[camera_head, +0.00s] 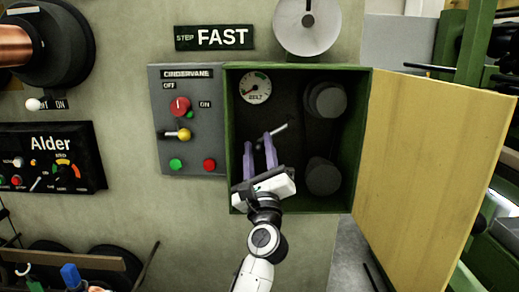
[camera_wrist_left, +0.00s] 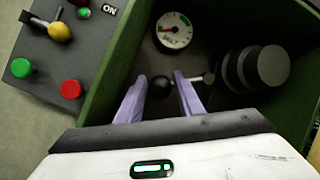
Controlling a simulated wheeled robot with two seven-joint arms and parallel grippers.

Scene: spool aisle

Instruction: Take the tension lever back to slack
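The tension lever (camera_head: 279,131) is a thin metal rod inside the open green box, below the belt gauge (camera_head: 255,88). In the left wrist view the lever's round black knob (camera_wrist_left: 160,87) sits between the two purple fingers, with the rod running to the right behind the right finger. My left gripper (camera_head: 258,146) reaches into the box from below. Its fingers are apart, one on each side of the knob, and a small gap seems to show beside it. The gauge needle points to the lower left. My right gripper is not in view.
The box's green walls (camera_head: 233,190) enclose the fingers. Dark round pulleys (camera_head: 324,177) stand on the right inside. The yellow door (camera_head: 425,175) is swung open to the right. A grey Cindervane panel (camera_head: 188,150) with knobs and buttons adjoins the left side.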

